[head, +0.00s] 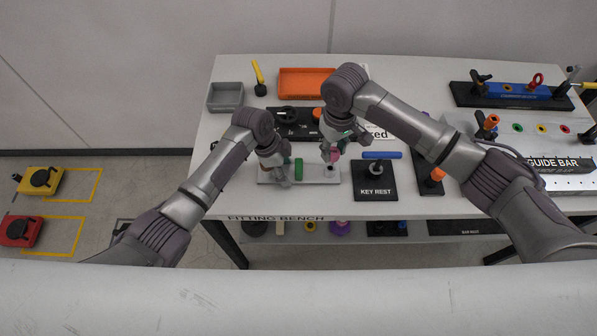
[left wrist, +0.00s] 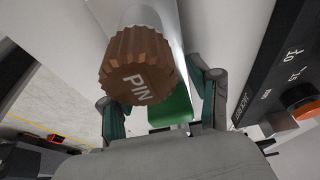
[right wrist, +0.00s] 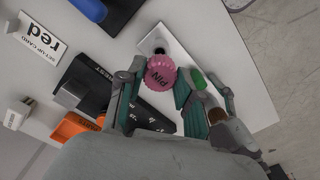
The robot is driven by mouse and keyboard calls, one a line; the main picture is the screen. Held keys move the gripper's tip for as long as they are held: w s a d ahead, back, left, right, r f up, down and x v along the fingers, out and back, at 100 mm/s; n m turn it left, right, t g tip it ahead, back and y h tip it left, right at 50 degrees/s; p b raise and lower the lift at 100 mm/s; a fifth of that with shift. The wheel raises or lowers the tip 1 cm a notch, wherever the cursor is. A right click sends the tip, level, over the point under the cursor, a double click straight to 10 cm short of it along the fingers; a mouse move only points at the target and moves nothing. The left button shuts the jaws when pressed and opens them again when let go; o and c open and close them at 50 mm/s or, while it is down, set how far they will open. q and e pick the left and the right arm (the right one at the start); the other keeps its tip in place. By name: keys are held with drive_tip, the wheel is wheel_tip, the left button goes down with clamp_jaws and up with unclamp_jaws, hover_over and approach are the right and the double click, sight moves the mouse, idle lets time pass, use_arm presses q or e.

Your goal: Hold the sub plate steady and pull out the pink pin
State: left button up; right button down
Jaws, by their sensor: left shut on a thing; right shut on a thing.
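The sub plate (head: 315,174) is a pale flat bar at the bench's front edge, with a green grip (head: 298,169) standing on it. My left gripper (head: 288,172) is shut on this grip, which also shows between its fingers in the left wrist view (left wrist: 170,108). My right gripper (right wrist: 155,88) is shut on the pink pin (right wrist: 161,74), whose knurled head is marked PIN. A dark spot in the plate shows beside the pin head; I cannot tell if the pin's tip is inside it. A brown pin (left wrist: 137,65) stands close to my left gripper.
The key rest (head: 375,182) with a blue bar (head: 382,155) is right of the plate. A black block (head: 290,125) and an orange tray (head: 307,82) lie behind. A guide bar (head: 555,165) is far right. Bare bench shows left of the plate.

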idle(0.3)
use_arm(q)
drive_tip(key=o, duration=1.4)
drive_tip(key=shift+c, duration=0.2)
drive_tip(key=v, duration=1.2)
